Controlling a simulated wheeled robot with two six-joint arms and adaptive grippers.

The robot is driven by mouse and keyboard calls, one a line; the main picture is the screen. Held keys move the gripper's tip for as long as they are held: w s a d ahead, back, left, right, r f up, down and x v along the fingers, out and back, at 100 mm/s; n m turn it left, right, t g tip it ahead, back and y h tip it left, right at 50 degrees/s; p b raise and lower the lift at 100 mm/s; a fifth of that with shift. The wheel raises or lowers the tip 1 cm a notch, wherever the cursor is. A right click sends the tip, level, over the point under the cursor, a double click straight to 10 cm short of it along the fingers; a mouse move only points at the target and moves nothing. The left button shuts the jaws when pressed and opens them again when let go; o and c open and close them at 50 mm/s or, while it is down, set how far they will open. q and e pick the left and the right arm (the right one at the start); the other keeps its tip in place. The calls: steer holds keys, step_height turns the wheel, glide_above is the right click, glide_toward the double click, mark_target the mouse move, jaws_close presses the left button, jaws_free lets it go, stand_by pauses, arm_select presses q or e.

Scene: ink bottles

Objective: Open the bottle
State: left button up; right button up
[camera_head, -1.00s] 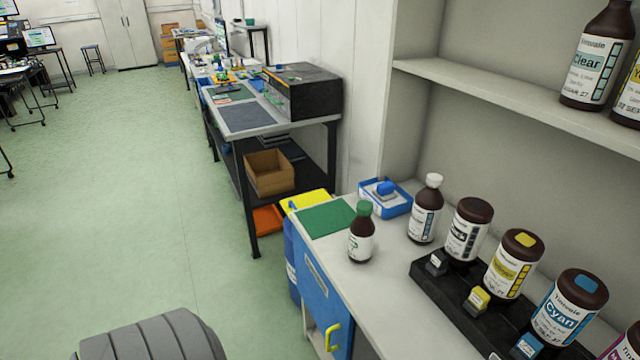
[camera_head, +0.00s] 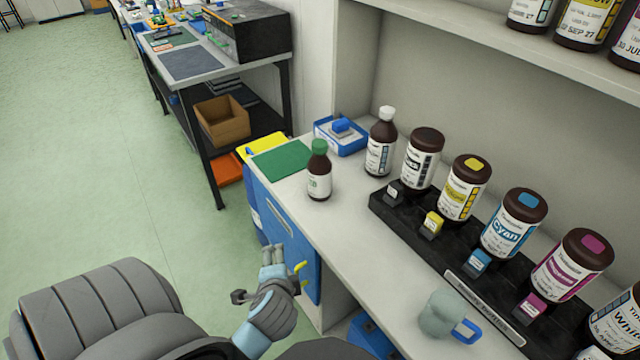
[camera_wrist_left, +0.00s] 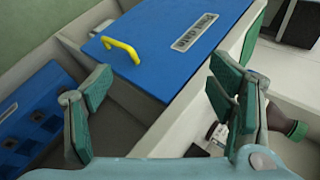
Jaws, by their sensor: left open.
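A brown bottle with a green cap (camera_head: 319,180) stands upright on the counter. It also shows at the right edge of the left wrist view (camera_wrist_left: 285,124), tilted by the camera angle and partly behind a finger. A similar brown bottle with a white cap (camera_head: 381,145) stands behind it. Both caps are on. My left gripper (camera_head: 256,275) is in front of the cabinet, lower left of the green-capped bottle and apart from it. In the left wrist view my left gripper (camera_wrist_left: 160,95) is open and empty, its green-padded fingers wide apart. My right gripper is not in view.
A black rack (camera_head: 440,250) holds several labelled bottles. A green mat (camera_head: 282,159) and blue tray (camera_head: 341,136) lie behind. A blue cabinet door with a yellow handle (camera_wrist_left: 120,48) is below. A shelf (camera_head: 480,42) overhangs.

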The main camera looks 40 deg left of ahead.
arm_select(q)
steer(key=w+a+r+m+t+y, duration=0.3)
steer(key=w+r+m, duration=0.2)
steer(key=w+m, duration=0.15)
steer(key=m+t+y, duration=0.1)
steer(key=m+t, duration=0.4)
steer(key=m, duration=0.9)
glide_toward(319, 173)
steer(key=b+x, duration=0.1)
steer(key=x, duration=1.2)
steer(key=shift+w+a+f, duration=0.1)
steer(key=shift+w+f, duration=0.05)
steer(key=shift+w, duration=0.05)
steer(key=shift+s, duration=0.1)
steer(key=c, duration=1.4)
